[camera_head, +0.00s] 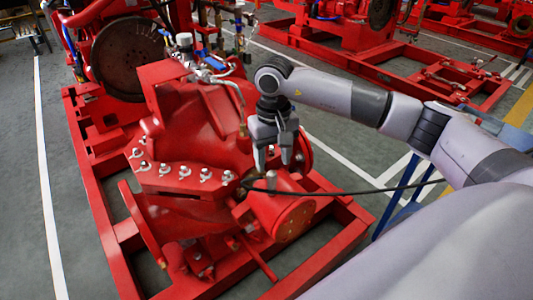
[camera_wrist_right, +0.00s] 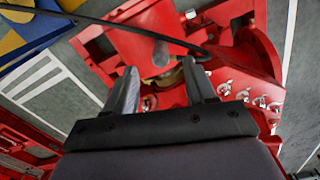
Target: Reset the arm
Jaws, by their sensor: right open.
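My right arm (camera_head: 345,98) comes in from the right in the head view. My right gripper (camera_head: 272,158) points down above the red pump (camera_head: 200,115), over its right side. Its two fingers are apart with nothing between them; they also show open in the right wrist view (camera_wrist_right: 162,92). A small grey cylinder (camera_head: 271,180) on the pump's red housing stands just below the fingers in the head view. In the right wrist view it shows beyond the fingertips (camera_wrist_right: 160,53). I cannot tell the exact gap. My left gripper is not in view.
A black cable (camera_head: 350,192) runs from the pump to the right, below my right arm in the picture. Bolts with nuts (camera_head: 183,171) line the pump flange. A red base frame (camera_head: 335,240) surrounds the pump. More red pumpsets (camera_head: 400,60) stand behind. Grey floor (camera_head: 25,180) is clear at left.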

